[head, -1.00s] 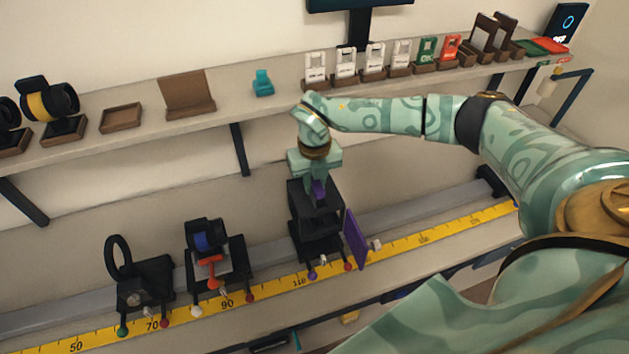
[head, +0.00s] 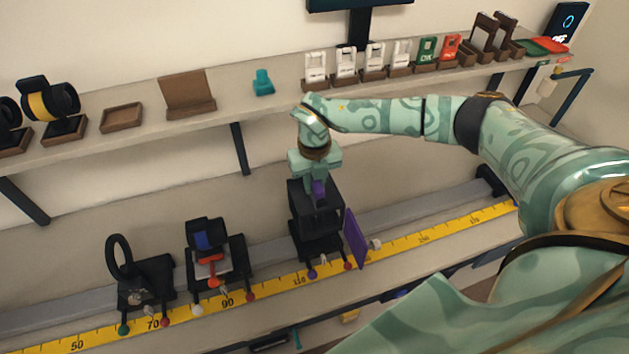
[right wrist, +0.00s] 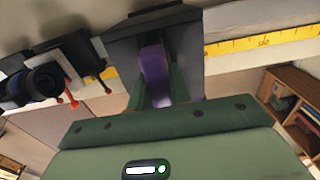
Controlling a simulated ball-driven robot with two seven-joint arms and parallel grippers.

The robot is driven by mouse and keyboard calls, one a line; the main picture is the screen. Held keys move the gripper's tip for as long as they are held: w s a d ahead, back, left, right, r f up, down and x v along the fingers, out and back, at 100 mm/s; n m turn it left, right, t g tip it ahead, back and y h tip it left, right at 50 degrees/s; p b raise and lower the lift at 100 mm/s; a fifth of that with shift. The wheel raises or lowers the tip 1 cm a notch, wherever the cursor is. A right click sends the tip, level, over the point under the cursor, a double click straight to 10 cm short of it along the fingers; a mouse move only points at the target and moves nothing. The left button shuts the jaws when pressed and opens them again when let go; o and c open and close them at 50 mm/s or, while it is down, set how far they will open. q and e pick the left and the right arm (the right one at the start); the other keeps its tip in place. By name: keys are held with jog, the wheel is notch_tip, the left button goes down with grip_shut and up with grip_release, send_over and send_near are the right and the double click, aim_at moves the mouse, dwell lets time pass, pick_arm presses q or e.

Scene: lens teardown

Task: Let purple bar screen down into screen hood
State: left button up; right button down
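The screen hood (head: 318,224) is a black open-sided box on the rail carriage near the 110 mark. My right gripper (head: 317,183) points down at the hood's top from above. It is shut on a purple upright piece, the purple bar screen (head: 319,190). In the right wrist view the purple piece (right wrist: 155,75) stands between my green fingers (right wrist: 157,88), against the dark hood (right wrist: 155,35). The piece's lower part is hidden, so I cannot tell how deep it sits. My left gripper is not in view.
A purple panel (head: 355,238) stands at the hood's right side. Two other carriages, one with a black ring (head: 118,257) and one with a blue-lensed part (head: 206,238), stand to the left. A yellow scale (head: 440,235) runs along the front. The shelf behind holds several stands and cards.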

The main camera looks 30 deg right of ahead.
jog(key=c, duration=1.2)
grip_release()
notch_tip(320, 180, up, 16)
jog(key=shift+r, duration=0.15)
